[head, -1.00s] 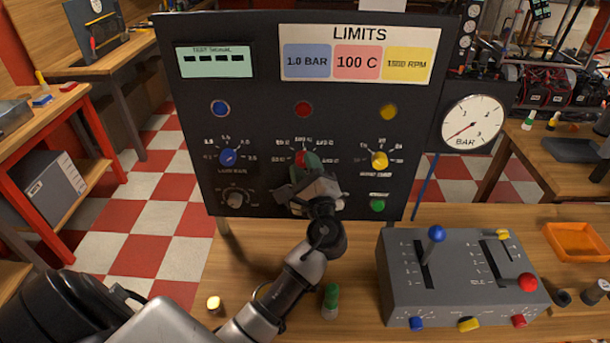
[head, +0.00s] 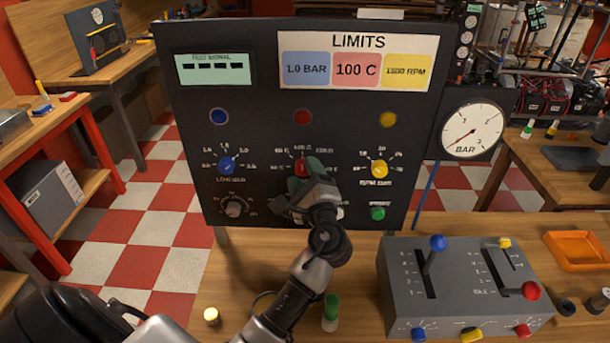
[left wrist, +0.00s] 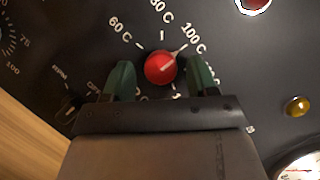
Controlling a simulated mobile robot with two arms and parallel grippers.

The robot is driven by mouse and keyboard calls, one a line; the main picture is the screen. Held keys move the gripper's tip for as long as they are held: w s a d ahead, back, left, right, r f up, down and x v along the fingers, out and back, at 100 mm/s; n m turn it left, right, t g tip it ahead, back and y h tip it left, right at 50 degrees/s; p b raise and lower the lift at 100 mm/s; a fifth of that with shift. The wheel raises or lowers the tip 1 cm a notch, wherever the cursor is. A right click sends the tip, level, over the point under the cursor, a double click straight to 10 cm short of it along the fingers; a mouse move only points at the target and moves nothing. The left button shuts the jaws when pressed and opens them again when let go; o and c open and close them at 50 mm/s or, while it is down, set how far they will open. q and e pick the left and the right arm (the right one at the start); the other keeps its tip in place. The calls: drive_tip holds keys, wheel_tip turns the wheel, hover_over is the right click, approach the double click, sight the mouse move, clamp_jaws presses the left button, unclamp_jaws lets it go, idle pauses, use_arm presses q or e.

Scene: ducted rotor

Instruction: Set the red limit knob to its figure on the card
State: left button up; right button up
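The red limit knob (head: 300,169) is on the dark panel (head: 265,130), partly hidden by my gripper in the head view. In the left wrist view the red knob (left wrist: 161,68) shows fully, its pale pointer line aimed up and right, near the 100 C mark; exact alignment is hard to tell. The limits card (head: 437,50) shows 100 C on its red field. My left gripper (head: 308,180) is at the knob. Its green fingers (left wrist: 161,80) stand on either side of the knob with visible gaps, apart from it. My right gripper is not in view.
A blue knob (head: 226,167) and a yellow knob (head: 379,169) flank the red one, with a grey knob (head: 233,207) and a green button (head: 378,213) below. A grey lever box (head: 400,290) stands on the bench at right. A green-topped peg (head: 331,312) stands near my arm.

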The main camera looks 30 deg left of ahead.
use_arm(q)
drive_tip(key=b+v, duration=0.3)
drive_tip(key=v, duration=0.7)
drive_tip(key=shift+s+d+b, duration=0.2)
drive_tip(key=shift+d+b, duration=0.15)
drive_tip(key=shift+f, duration=0.1)
